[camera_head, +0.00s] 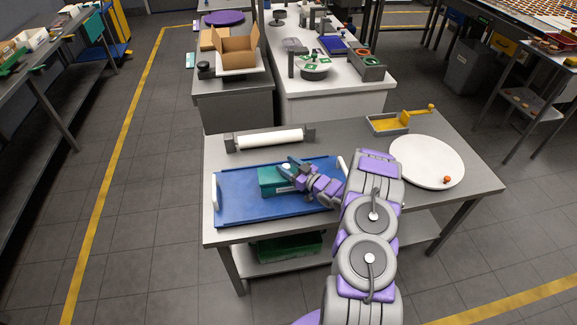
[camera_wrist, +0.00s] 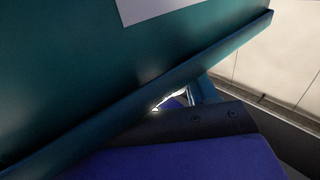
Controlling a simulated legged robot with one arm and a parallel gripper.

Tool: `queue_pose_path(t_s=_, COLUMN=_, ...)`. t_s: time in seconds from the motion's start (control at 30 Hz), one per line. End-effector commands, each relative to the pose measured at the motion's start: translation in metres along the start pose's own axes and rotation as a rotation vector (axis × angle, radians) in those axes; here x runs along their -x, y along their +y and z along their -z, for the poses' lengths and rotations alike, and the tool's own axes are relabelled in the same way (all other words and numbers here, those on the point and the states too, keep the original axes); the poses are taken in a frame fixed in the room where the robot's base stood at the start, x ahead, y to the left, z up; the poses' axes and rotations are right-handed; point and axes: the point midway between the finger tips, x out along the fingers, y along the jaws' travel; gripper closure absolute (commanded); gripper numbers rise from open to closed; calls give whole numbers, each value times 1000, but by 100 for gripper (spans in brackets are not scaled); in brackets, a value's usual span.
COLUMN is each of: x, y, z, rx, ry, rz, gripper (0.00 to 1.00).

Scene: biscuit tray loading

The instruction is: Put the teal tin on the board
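The teal tin (camera_head: 267,181) sits on the blue tray (camera_head: 240,208), near its middle. It has a pale label, and its right part is hidden behind my gripper. My gripper (camera_head: 287,176) is at the right end of the tin, with its fingers over or against it. In the wrist view the tin (camera_wrist: 70,60) fills the upper left, with its rim running diagonally very close to the camera. I cannot tell whether the fingers are shut on it. A round white board (camera_head: 425,160) lies on the right of the table.
A small orange ball-like thing (camera_head: 447,180) lies on the board's right side. A white roller in a holder (camera_head: 268,139) stands behind the blue tray. The tray has white end handles.

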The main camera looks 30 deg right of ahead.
Motion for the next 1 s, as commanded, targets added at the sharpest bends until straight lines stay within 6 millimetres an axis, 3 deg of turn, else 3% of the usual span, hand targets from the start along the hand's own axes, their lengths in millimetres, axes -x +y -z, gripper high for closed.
queue_pose_path(t_s=0.23, x=0, y=0, z=1, rx=0, ry=1, rz=0, gripper=42)
queue_pose_path(t_s=0.37, x=10, y=1, z=1, rx=0, ry=0, rz=-1, gripper=42)
queue_pose_path(t_s=0.8, x=91, y=2, z=2, rx=-2, ry=1, rz=-4, gripper=42)
queue_pose_path(t_s=1.0, x=112, y=1, z=1, rx=-2, ry=0, rz=-2, gripper=42)
